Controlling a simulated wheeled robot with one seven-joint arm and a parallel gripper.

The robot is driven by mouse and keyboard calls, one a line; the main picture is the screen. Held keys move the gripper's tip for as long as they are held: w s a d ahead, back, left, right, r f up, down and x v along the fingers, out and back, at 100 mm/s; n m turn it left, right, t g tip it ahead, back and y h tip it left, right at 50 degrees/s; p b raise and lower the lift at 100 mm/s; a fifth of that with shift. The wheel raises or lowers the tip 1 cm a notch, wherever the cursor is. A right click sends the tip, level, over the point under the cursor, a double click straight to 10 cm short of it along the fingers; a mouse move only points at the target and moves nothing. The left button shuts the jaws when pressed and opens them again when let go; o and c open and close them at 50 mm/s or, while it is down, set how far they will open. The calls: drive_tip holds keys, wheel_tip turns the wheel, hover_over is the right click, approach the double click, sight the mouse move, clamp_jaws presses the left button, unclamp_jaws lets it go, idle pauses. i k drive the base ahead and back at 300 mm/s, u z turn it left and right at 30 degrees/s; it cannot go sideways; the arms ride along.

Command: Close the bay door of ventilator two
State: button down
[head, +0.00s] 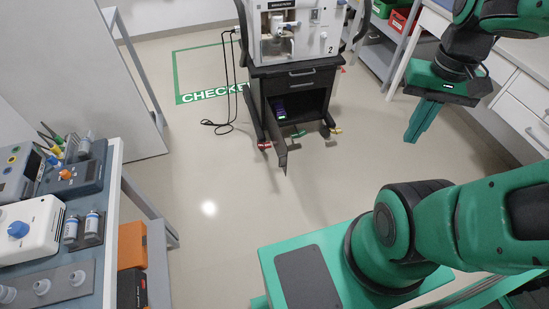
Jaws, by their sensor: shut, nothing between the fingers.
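Ventilator two (298,35), a white unit marked "2", stands on a dark cart at the top middle of the head view. Below the cart's drawers (301,79) is an open bay (308,102). Its dark bay door (279,148) looks swung out towards me from the bay's left side and is seen nearly edge-on. A small dark item with purple and green marks (281,112) is inside the bay at the left. My gripper (412,138) is shut and empty, pointing down, well to the right of the cart and apart from the door.
A bench with devices (75,215) stands at the left, with an orange box (131,245) beside it. White drawers (522,112) line the right side, and shelves with red bins (399,20) stand behind. A black cable (222,124) lies left of the cart. The floor before the cart is clear.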

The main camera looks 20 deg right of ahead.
sight(280, 149)
drive_tip(key=z, duration=0.05)
drive_tip(key=i, duration=1)
drive_tip(key=u, duration=0.05)
